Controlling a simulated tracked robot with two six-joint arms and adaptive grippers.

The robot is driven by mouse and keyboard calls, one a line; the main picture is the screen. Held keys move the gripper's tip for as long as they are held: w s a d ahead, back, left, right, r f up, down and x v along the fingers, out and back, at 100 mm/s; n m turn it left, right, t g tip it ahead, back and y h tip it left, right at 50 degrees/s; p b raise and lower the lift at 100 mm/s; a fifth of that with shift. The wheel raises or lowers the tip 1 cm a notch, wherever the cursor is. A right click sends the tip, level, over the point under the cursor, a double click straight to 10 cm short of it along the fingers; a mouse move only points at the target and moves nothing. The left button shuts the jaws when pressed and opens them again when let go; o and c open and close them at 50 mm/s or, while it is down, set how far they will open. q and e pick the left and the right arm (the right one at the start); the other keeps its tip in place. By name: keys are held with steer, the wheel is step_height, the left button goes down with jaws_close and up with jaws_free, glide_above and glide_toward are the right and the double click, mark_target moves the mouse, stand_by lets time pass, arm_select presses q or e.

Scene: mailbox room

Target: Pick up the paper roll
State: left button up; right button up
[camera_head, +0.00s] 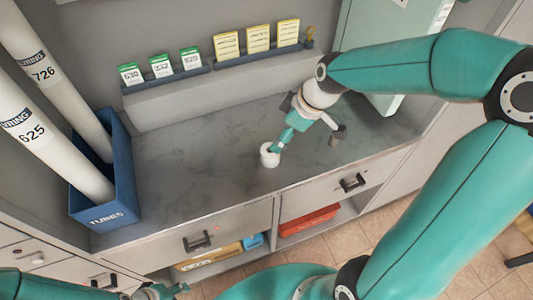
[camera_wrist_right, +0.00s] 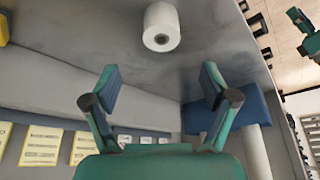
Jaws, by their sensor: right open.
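The white paper roll (camera_head: 269,156) stands on the grey counter (camera_head: 205,165), near its front middle. In the right wrist view the roll (camera_wrist_right: 161,27) shows its end with a small dark hole, beyond the fingertips and about centred between them. My right gripper (camera_head: 282,141) is over the counter, very close to the roll and partly overlapping it in the head view. In the wrist view my right gripper (camera_wrist_right: 161,82) has its fingers spread with nothing between them. My left gripper (camera_head: 162,291) is at the bottom edge, cut off, and its jaws cannot be made out.
A blue bin (camera_head: 119,180) with two tall white tubes stands at the left. A ledge (camera_head: 220,88) with green and yellow cards runs along the back. Drawers (camera_head: 198,240) and a shelf with a red box (camera_head: 308,219) are below. The counter left of the roll is clear.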

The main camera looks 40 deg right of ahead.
mark_target(270, 152)
steer(key=x, duration=0.5)
steer(key=shift+f, duration=0.3)
steer(key=x, duration=0.4)
steer(key=shift+s+p, duration=0.25)
steer(key=shift+p, duration=0.15)
steer(key=shift+w+f, duration=0.25)
steer(key=shift+f, duration=0.3)
steer(key=c, duration=1.3)
steer(key=shift+r, duration=0.15)
